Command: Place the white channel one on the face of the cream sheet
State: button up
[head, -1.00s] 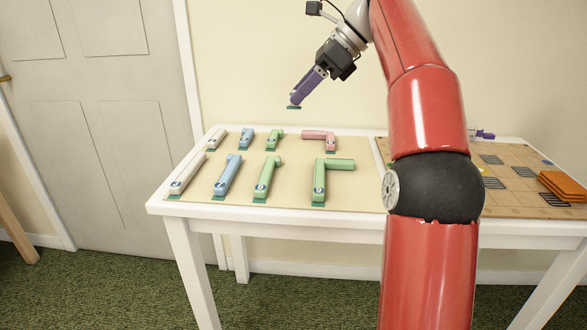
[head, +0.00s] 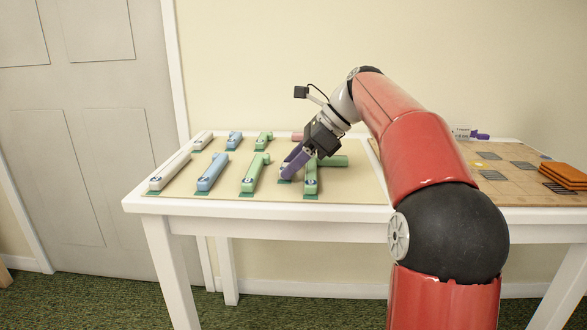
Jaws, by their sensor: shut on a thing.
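The cream sheet (head: 350,186) lies flat on the left part of the white table. My gripper (head: 287,175), with purple fingers, points down over the sheet's middle, just left of the front green L-shaped piece (head: 311,178). It is shut on a narrow piece; a pale strip and a teal-blue end show, and the fingers hide most of it. I cannot tell for sure that this is the white channel one, nor whether it touches the sheet. A long white piece (head: 170,172) lies at the sheet's front left and a shorter white piece (head: 202,140) behind it.
Blue pieces (head: 213,172) and green pieces (head: 255,172) stand in two rows on the sheet. A pink piece (head: 297,136) is partly hidden behind my gripper. A brown patterned board (head: 490,190) with an orange stack (head: 563,175) lies to the right.

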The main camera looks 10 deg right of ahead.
jog(key=shift+f, duration=0.1)
jog(key=o, duration=1)
jog(key=shift+o, duration=0.2)
jog(key=shift+d+r, duration=0.15)
jog(key=shift+r, duration=0.2)
jog(key=p+v, duration=0.5)
jog(key=v, duration=0.6)
jog(key=shift+d+r, duration=0.15)
jog(key=shift+d, duration=0.05)
jog(key=shift+s, duration=0.1)
